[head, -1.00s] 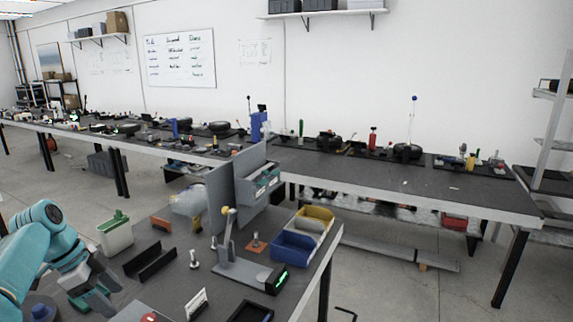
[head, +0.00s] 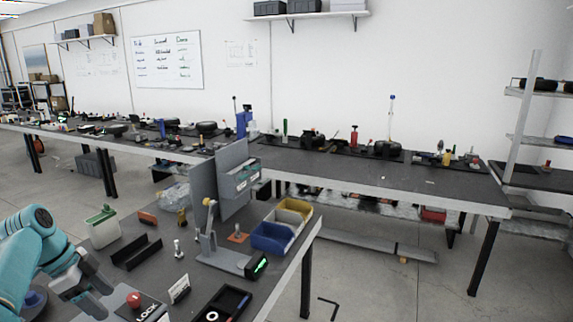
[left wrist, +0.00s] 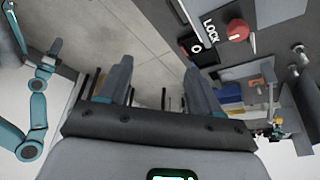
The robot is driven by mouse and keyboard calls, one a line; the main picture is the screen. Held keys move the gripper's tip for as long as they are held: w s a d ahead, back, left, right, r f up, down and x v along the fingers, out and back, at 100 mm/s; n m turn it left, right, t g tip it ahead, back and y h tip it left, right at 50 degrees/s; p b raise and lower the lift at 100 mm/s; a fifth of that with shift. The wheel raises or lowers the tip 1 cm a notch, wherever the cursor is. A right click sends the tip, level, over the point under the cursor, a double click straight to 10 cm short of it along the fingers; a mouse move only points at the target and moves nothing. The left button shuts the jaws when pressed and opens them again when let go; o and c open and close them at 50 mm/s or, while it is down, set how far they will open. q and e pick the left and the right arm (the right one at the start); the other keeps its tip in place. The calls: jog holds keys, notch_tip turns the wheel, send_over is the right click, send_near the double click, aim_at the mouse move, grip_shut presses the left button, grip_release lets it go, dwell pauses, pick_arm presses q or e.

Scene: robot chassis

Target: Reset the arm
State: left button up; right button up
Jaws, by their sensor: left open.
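My left gripper (head: 92,297) is at the lower left of the head view, over the near side of the workbench (head: 185,252). In the left wrist view its two fingers (left wrist: 158,82) are apart with nothing between them. A grey upright lever (head: 208,238) with a yellow knob stands on a base with a green-lit display (head: 259,266), right of my gripper and apart from it. A red button (head: 134,299) on a LOCK panel is just right of my gripper; it also shows in the left wrist view (left wrist: 238,29). My right gripper does not show.
Black angled rails (head: 137,252), a white bin (head: 103,229) and a small metal post (head: 178,249) stand on the workbench. Blue and yellow bins (head: 272,237) sit at its right edge beside a grey upright panel (head: 205,190). A long table (head: 375,172) runs behind, with floor between.

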pick_arm(q)
jog(key=s+d+f+n, duration=0.1)
jog(key=d+f+n, duration=0.2)
jog(key=d+f, duration=0.5)
jog(key=s+d+f+n+g, duration=0.1)
jog(key=d+f+n, duration=0.15)
jog(key=f, duration=0.85)
jog(key=s+d+f+n, duration=0.1)
jog(key=d+f+n, duration=0.2)
jog(key=d+f, duration=0.5)
jog(key=s+d+f+n, duration=0.2)
jog(key=s+d+f, duration=0.1)
jog(key=s, duration=0.5)
jog(key=s+d+f+n, duration=0.2)
jog(key=s+d+f, duration=0.1)
jog(key=s, duration=0.5)
jog(key=s+d+f+n+b, duration=0.1)
jog(key=s+d+f+n, duration=0.2)
jog(key=s, duration=0.5)
jog(key=shift+d+f, duration=0.5)
jog(key=shift+d, duration=0.15)
jog(key=shift+w, duration=0.15)
